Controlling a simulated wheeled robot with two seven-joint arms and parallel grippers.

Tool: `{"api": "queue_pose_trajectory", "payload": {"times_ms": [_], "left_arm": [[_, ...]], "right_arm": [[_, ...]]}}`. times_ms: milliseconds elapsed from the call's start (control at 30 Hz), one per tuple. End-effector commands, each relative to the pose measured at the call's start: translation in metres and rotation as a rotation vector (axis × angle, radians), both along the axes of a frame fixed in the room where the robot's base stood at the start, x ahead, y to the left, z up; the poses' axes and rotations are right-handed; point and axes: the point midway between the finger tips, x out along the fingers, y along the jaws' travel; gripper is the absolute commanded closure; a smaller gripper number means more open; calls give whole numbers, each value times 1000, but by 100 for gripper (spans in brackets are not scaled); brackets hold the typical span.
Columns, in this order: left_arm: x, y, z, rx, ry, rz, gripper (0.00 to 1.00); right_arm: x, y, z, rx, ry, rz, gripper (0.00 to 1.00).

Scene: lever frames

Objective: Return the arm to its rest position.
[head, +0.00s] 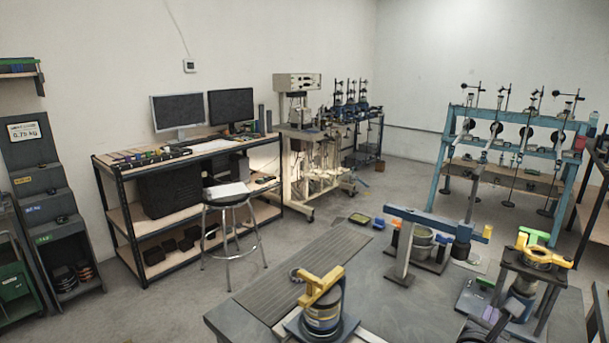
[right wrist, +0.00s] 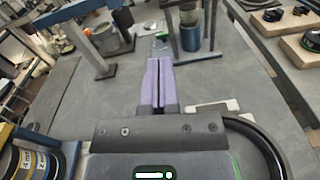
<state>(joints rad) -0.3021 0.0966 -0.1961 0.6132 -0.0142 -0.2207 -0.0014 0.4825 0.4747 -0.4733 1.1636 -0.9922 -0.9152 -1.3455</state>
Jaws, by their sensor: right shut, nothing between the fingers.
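My right gripper (head: 484,283) shows low at the right of the head view, over the grey table top (head: 400,318). Its purple fingers also show in the right wrist view (right wrist: 160,82), shut side by side with nothing between them. A dark cable curves beside its body. The rest of my right arm is mostly out of the frame. My left gripper is in neither view.
A grey lever frame (head: 405,245) with cups stands left of the gripper. A dark stand with a yellow top (head: 540,252) is close on its right. A yellow-handled weight stack (head: 323,312) sits at the table's front. A ribbed mat (head: 320,265) lies at left.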

Motion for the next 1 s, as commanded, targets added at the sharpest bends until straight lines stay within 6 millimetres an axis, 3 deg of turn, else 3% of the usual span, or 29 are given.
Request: {"api": "queue_pose_trajectory", "payload": {"times_ms": [367, 700, 1000], "left_arm": [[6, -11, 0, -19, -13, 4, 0], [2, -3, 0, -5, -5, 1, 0], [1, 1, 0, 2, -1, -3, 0]], "right_arm": [[-52, 48, -57, 559, -152, -99, 100], [-152, 115, -110, 1311, -315, -468, 100], [-249, 168, -113, 1814, -438, -990, 100]]}}
